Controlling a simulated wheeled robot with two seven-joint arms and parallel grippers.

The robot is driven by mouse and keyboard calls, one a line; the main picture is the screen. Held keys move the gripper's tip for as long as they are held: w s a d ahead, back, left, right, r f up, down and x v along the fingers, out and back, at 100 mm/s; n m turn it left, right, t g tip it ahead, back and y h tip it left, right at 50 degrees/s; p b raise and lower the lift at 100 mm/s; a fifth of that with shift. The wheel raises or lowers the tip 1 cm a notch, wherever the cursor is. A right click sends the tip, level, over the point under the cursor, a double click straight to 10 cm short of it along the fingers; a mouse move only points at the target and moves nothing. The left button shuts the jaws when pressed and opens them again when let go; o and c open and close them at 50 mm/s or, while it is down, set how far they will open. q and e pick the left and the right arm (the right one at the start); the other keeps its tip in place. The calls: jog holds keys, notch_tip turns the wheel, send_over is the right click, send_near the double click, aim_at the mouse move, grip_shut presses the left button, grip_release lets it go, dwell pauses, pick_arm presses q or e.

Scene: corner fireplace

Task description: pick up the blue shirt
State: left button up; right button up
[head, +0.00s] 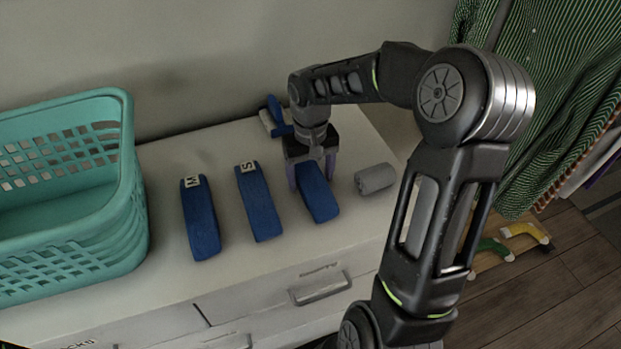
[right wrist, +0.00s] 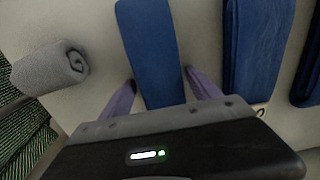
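Three blue folded shirts lie in a row on the white dresser top. The left one (head: 200,225) has an M label and the middle one (head: 260,208) an S label. The right blue shirt (head: 320,200) lies under my right gripper (head: 311,178), which hides its far end. The gripper points down with its purple fingers on either side of this shirt. In the right wrist view, the shirt (right wrist: 150,45) runs between the open fingers (right wrist: 160,92), with small gaps at the tips. My left gripper is not in view.
A grey rolled towel (head: 375,179) lies just right of the gripper. A teal basket (head: 125,200) stands at the left. A blue and white item (head: 272,118) lies behind the gripper near the wall. Green striped clothes (head: 545,90) hang at the right.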

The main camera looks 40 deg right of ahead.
aim_at(311, 174)
jog(key=c, duration=1.2)
notch_tip(311, 174, up, 10)
dwell(0.6)
